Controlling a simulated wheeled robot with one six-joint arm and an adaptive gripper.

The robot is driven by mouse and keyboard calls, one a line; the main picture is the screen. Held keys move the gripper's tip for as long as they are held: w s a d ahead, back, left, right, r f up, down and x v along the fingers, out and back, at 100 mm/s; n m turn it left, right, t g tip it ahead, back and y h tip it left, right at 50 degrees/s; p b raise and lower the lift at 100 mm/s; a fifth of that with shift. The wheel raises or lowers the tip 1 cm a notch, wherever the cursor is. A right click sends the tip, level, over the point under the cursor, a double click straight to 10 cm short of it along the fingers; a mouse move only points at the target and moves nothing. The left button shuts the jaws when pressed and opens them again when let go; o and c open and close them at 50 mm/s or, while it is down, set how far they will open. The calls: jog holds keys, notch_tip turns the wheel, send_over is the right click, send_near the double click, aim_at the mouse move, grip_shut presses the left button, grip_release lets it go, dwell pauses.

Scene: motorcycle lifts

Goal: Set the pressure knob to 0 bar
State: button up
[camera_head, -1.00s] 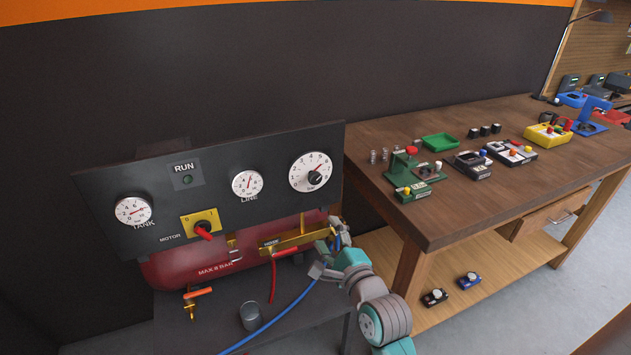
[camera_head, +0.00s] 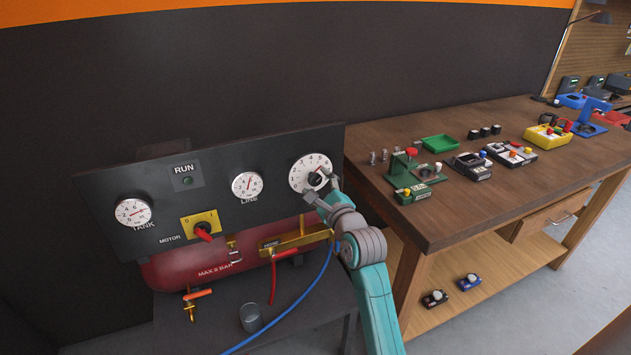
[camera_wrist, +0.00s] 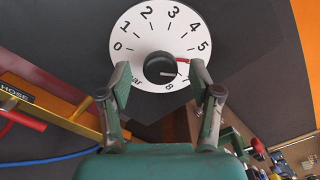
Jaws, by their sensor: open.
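The pressure knob (camera_head: 314,179) is a small black knob at the centre of a white numbered dial (camera_head: 299,172), at the right end of the dark panel. In the wrist view the knob (camera_wrist: 160,67) carries a red pointer, aimed right, just below the 5 on the dial (camera_wrist: 150,42). The 0 is at the dial's left. My gripper (camera_wrist: 160,70) is open, one finger on each side of the knob, with visible gaps. The right finger hides part of the scale below the 5. In the head view my gripper (camera_head: 322,190) partly covers the dial's lower right.
The panel (camera_head: 270,150) also bears TANK (camera_head: 133,211) and LINE (camera_head: 246,185) gauges and a red motor switch (camera_head: 203,231). Below are a red tank (camera_head: 185,268), a brass manifold (camera_head: 300,238) and a blue hose (camera_head: 295,305). A wooden bench (camera_head: 440,215) stands close at right.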

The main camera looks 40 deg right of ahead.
jog(key=shift+x, duration=1)
jog(key=c, duration=1.2)
jog(key=shift+o, duration=0.2)
